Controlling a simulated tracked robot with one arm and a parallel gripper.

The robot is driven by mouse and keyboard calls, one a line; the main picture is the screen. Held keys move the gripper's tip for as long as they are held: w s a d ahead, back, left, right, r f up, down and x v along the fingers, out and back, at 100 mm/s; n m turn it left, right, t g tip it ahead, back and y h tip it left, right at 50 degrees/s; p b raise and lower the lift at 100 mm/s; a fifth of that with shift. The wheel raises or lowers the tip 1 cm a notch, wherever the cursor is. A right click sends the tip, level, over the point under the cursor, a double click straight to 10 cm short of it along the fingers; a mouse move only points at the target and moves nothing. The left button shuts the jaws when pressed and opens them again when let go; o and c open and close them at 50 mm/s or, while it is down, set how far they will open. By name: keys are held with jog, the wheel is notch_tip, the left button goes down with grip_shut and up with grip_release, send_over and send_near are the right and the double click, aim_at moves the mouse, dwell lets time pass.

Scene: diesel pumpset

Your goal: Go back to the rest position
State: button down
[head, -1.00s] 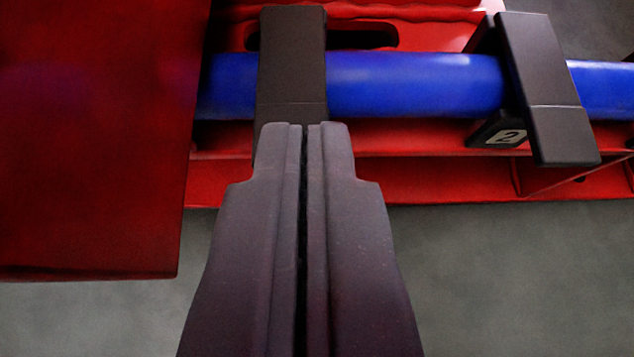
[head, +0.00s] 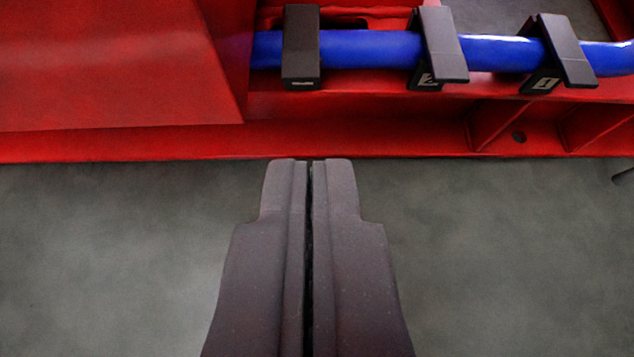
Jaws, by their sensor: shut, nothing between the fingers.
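My gripper (head: 310,162) is in the lower middle of the head view. Its two dark fingers lie together with only a thin dark line between them, and they hold nothing. The fingertips show over the grey floor, just below the lower edge of the red frame (head: 360,138) in the picture. They appear apart from the pumpset.
A blue pipe (head: 372,48) runs across the top, held by dark clamps: a left one (head: 301,45), one labelled 2 (head: 440,45) and one labelled 1 (head: 560,50). A red block (head: 110,70) fills the upper left. Bare grey floor (head: 500,260) lies below.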

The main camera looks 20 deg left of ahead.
jog(key=w+d+r+m+t+h+p, duration=0.1)
jog(key=w+r+t, duration=0.1)
jog(key=w+r, duration=2.15)
jog(key=w+d+r+h, duration=0.1)
jog(key=w+d+r, duration=0.1)
jog(key=r, duration=0.8)
jog(key=w+d+r+m+t+p, duration=0.1)
jog(key=w+d+r, duration=0.15)
jog(key=r, duration=0.85)
jog(key=w+d+r+h, duration=0.1)
jog(key=w+d+r, duration=0.15)
jog(key=r, duration=0.75)
jog(key=s+d+r+m, duration=0.1)
jog(key=s+d+r, duration=0.1)
jog(key=r, duration=0.8)
jog(key=s+d+r+t+h+p, duration=0.1)
jog(key=s+d+r, duration=0.15)
jog(key=r, duration=0.85)
jog(key=s+d+r+m, duration=0.1)
jog(key=s+d+r, duration=0.15)
jog(key=r, duration=0.75)
jog(key=s+d+r, duration=0.3)
jog(key=s+r, duration=0.9)
jog(key=s+d+r+m+t+h, duration=0.1)
jog(key=s+d+r, duration=0.2)
jog(key=s+r, duration=0.9)
jog(key=shift+s+d+r+p, duration=0.15)
jog(key=shift+s+d+p, duration=0.15)
jog(key=shift+d+p, duration=0.15)
